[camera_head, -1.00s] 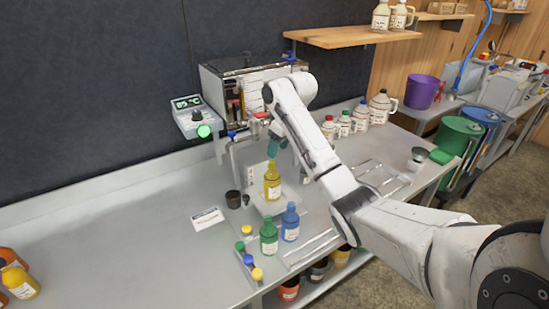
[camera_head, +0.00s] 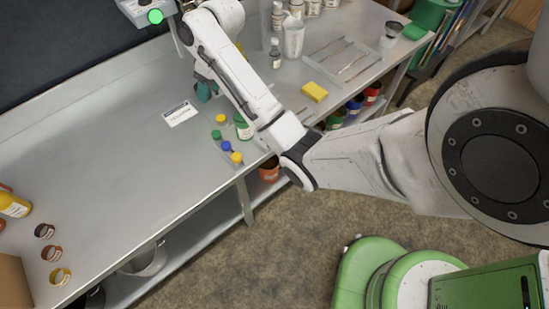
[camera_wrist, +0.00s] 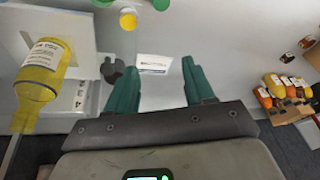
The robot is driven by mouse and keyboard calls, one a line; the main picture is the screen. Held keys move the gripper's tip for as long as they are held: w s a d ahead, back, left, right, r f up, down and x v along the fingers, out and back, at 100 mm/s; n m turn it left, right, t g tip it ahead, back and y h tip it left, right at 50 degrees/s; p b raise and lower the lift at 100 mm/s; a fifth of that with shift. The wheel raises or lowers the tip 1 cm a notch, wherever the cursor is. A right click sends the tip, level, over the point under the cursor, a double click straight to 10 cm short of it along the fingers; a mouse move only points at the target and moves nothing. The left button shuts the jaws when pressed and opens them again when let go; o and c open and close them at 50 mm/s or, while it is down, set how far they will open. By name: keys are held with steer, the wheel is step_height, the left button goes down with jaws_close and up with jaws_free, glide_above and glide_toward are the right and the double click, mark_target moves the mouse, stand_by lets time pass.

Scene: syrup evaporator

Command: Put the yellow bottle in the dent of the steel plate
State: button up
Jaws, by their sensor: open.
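The yellow bottle (camera_wrist: 42,75) shows at the left of the wrist view, with a white label. A pale flat plate (camera_wrist: 12,62) shows beside and behind it. I cannot make out the dent or tell whether the bottle's base sits in it. In the head view my gripper (camera_head: 205,90) is low over the bench, near the white card.
The white card (camera_head: 180,113) lies on the bench. A yellow sponge (camera_head: 314,92) is to the right. Amber bottles (camera_head: 14,206) are at the left edge. The bench between is clear.

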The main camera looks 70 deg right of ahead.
steer(key=s+a+f+g, duration=0.1)
steer(key=s+a+f, duration=0.4)
steer(key=a, duration=0.4)
steer(key=s+a+f, duration=0.5)
steer(key=a, duration=0.3)
steer(key=s+a+f+g+h, duration=0.1)
steer(key=s+a, duration=0.3)
steer(key=s, duration=1.1)
steer(key=shift+s+f+n+g, duration=0.15)
steer(key=shift+f+n+g, duration=0.2)
steer(key=shift+f, duration=0.25)
steer(key=shift+a, duration=0.1)
steer(key=shift+c, duration=0.5)
